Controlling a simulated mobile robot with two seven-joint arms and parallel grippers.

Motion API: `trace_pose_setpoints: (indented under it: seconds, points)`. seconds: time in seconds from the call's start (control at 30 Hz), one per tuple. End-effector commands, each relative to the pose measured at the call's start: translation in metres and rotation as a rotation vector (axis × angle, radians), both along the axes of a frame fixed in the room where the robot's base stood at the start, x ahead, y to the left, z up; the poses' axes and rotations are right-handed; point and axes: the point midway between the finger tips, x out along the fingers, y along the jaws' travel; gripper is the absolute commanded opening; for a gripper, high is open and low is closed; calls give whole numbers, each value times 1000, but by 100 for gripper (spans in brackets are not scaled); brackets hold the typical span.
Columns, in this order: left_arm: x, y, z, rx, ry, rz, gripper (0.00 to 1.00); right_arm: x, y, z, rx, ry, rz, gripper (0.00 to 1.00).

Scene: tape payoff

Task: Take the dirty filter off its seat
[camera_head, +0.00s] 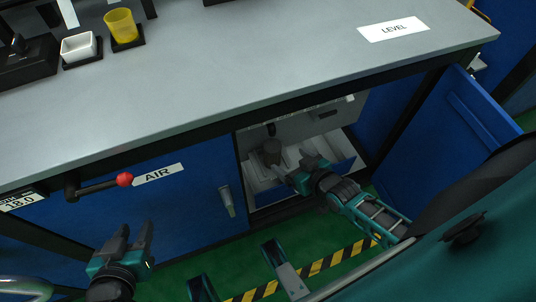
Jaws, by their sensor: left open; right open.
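A dark grey-brown cylinder (271,150), which looks like the dirty filter, stands upright inside the open cabinet under the bench. What it sits on is small and hard to make out. My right gripper (294,172) reaches into the cabinet from the right. It is open, with its fingers close to the right of the cylinder; I cannot tell whether they touch it. My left gripper (135,236) is open and empty, low in front of the blue cabinet front, well left of the opening.
The blue door (440,130) stands open at the right. A red-knobbed lever (124,180) sticks out beside the AIR label (157,174). A yellow cup (121,25) and a white bowl (78,47) stand on the grey bench top (230,75), whose middle is clear.

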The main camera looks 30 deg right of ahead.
Motion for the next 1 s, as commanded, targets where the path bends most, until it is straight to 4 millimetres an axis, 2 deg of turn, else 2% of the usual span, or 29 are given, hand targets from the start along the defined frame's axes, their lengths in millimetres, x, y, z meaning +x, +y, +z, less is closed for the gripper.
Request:
trace_pose_setpoints:
  seconds: [0.03, 0.27, 0.53, 0.8, 1.0]
  points:
    - [0, -1, -8, -1, 2, -4, 43, 4, -5, -10, -1, -5, -5, 89]
    - [-2, -2, -14, -2, 1, -8, 43, 20, -9, -23, 1, -13, -14, 89]
    - [-6, -3, -40, -4, 21, -10, 43, 62, -2, -47, 3, -13, -14, 89]
    - [-3, -10, -38, -25, 15, -7, 43, 81, 1, -55, 2, -12, -14, 89]
    - [0, -13, -51, -28, 20, -16, 43, 108, 7, -71, 1, -13, -13, 89]
